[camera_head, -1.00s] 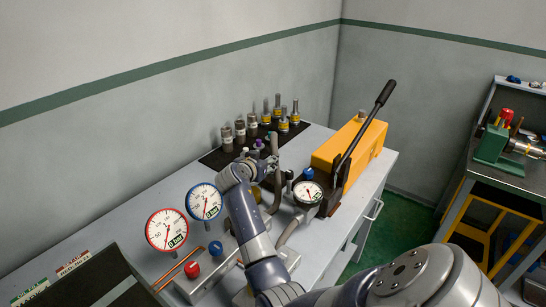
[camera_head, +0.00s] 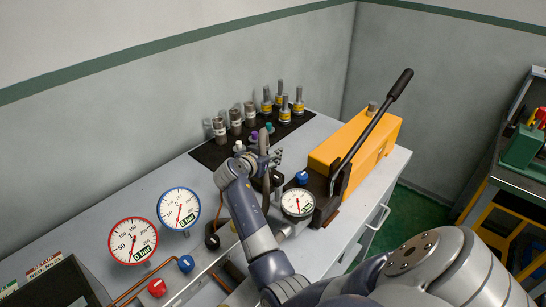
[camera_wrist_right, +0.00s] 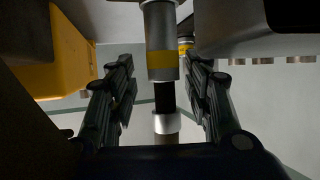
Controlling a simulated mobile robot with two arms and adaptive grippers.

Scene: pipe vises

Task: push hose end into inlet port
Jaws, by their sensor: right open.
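My right gripper (camera_head: 272,160) is over the bench in front of the row of fittings. I cannot tell whether the fingers touch any of these. A grey hose (camera_head: 263,142) stands up beside the gripper in the head view, partly hidden by my arm. I cannot make out the inlet port. My left gripper is out of view.
A yellow pump (camera_head: 358,140) with a long black lever (camera_head: 372,128) stands right of the gripper, behind a small gauge (camera_head: 298,203). Several fittings stand on a black mat (camera_head: 212,155). Red-rimmed (camera_head: 131,241) and blue-rimmed (camera_head: 179,208) gauges stand at left.

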